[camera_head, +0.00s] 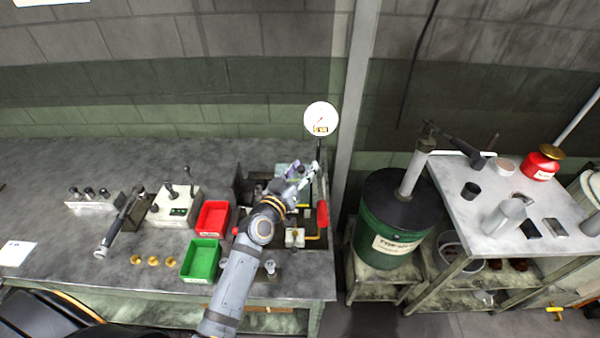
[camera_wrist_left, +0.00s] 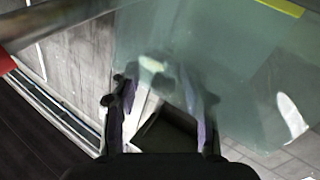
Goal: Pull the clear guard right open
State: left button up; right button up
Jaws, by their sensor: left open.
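The clear guard (camera_wrist_left: 230,70) shows in the left wrist view as a see-through greenish panel across the upper middle and right, with a yellow strip at its top edge. My right gripper is not in view.
A red handle (camera_head: 322,214) stands at the machine's right, and a round gauge (camera_head: 321,118) rises behind. Red (camera_head: 212,218) and green (camera_head: 201,260) bins sit to the left. A green drum (camera_head: 392,235) and a side table (camera_head: 520,235) stand to the right.

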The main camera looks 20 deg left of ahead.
pick_arm(q)
jog(key=s+a, duration=0.2)
jog(key=s, duration=0.9)
jog(key=shift+s, duration=0.4)
